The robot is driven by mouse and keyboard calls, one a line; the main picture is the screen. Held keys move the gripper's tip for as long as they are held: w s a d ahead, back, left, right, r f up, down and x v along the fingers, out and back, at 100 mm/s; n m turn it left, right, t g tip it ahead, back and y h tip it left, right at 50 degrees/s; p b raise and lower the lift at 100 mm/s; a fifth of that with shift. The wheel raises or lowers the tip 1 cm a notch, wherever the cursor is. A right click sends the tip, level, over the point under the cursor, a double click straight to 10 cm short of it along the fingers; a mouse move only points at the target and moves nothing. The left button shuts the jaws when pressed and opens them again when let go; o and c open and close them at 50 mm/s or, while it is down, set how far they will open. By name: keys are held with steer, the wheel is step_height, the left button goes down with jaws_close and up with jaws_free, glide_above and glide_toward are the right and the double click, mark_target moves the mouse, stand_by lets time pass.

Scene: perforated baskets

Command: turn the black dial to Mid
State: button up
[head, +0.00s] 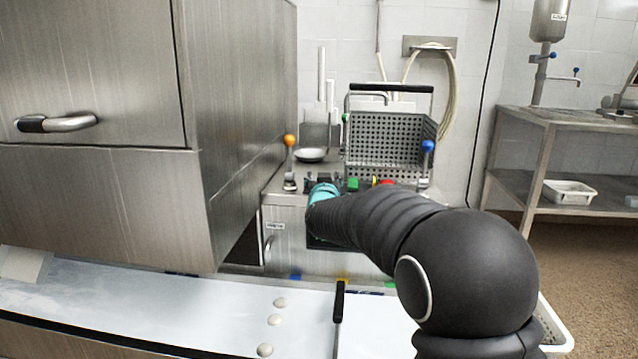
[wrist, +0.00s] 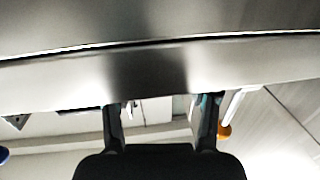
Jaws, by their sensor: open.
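My gripper (wrist: 160,104) is open, with its two dark fingers apart and nothing seen between them. In the wrist view a smooth grey metal surface fills the top, just beyond the fingertips. In the head view my arm reaches to the front of a steel fryer-like unit (head: 283,222), and its teal wrist section hides part of the front panel. I cannot make out the black dial or its Mid mark in either view; my arm may cover it. Whether the fingers touch the metal is unclear.
A perforated basket (head: 388,140) stands on the unit. An orange-knobbed lever (head: 289,141) and a blue-knobbed lever (head: 428,146) flank it. A large steel cabinet (head: 240,120) stands close on the left. A white counter (head: 180,300) with several pale discs lies in front.

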steer(key=s, duration=1.2)
steer(key=shift+d, duration=0.45)
